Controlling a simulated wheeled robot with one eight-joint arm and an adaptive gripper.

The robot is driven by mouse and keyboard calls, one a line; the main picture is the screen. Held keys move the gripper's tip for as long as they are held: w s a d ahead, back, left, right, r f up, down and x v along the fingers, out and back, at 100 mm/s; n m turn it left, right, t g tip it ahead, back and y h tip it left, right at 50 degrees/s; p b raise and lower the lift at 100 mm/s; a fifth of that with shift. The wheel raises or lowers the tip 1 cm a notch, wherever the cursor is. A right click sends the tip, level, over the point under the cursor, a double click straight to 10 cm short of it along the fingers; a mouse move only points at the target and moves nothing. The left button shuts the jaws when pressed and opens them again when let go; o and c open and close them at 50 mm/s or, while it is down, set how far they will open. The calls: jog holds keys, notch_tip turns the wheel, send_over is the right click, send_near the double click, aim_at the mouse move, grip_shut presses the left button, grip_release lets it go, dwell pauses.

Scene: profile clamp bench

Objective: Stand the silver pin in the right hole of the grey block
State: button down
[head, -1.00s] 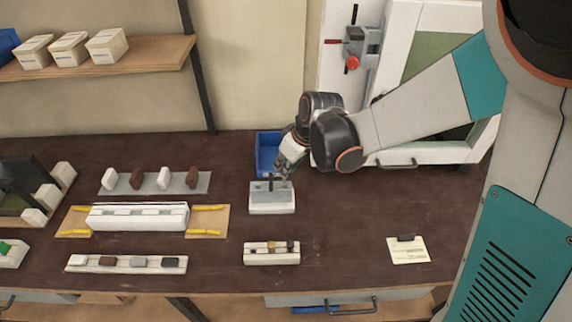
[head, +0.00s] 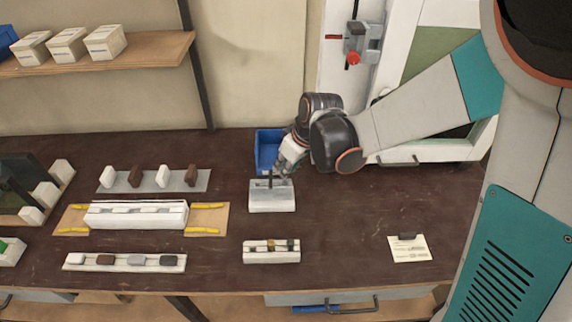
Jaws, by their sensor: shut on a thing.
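The grey block (head: 272,201) stands on the dark bench, right of the middle of the bench, with a darker grey top. My gripper (head: 277,175) is just above and behind the block's top, angled down from the upper right. It is shut on a thin upright piece, which I take to be the silver pin (head: 270,180); it looks dark and very small here. The pin's lower end is at the block's top. I cannot tell whether it is in a hole or only above it. The right hole is hidden or too small to make out.
A blue bin (head: 267,141) stands right behind the block and my gripper. A small white rack (head: 271,256) with several small pieces is in front. A white fixture (head: 136,217) is to the left. A paper card (head: 410,253) lies at right, with clear bench between.

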jog(key=shift+f+b, duration=1.95)
jog(key=shift+f, duration=0.4)
jog(key=shift+r, duration=0.1)
jog(key=c, duration=1.4)
grip_release()
jog(key=shift+c, duration=0.2)
jog(key=shift+r, duration=0.1)
jog(key=shift+r+p, duration=2.95)
jog(key=shift+r, duration=1)
jog(key=s+d+r+m+t+h+b, duration=0.1)
jog(key=s+d+r+m+t+b, duration=0.1)
jog(key=s+d, duration=0.6)
jog(key=s+d+r+m+t+h+b, duration=0.2)
jog(key=s+d+r+m, duration=0.3)
jog(key=s+d, duration=0.3)
jog(key=s+m+b, duration=0.1)
jog(key=s, duration=0.3)
jog(key=shift+s+m+b, duration=0.15)
jog(key=shift+m+b, duration=0.15)
jog(key=shift+b, duration=0.05)
